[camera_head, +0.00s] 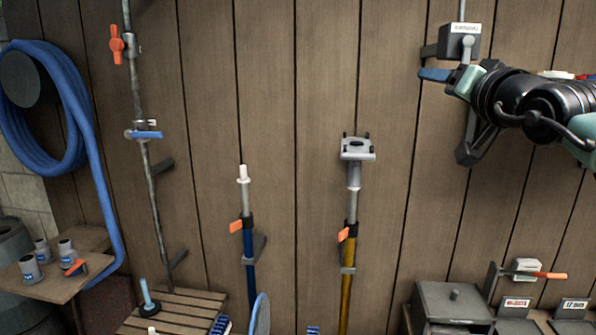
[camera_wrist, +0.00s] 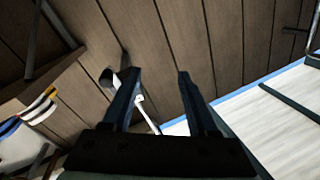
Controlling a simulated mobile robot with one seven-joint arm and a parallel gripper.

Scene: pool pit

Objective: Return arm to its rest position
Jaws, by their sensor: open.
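My gripper (camera_wrist: 156,76) shows in the wrist view with its two dark fingers spread apart and nothing between them. Behind the fingers are wooden planks, and a thin white rod-like thing shows between them. In the head view my black and teal arm reaches in from the right edge, high in front of the plank wall.
A blue hose (camera_head: 72,90) hangs at left. Poles with a white tip (camera_head: 243,172) and a grey head (camera_head: 357,150) stand on the wall. A grey metal box (camera_head: 453,303) is at lower right. The wall between the grey-headed pole and my arm is clear.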

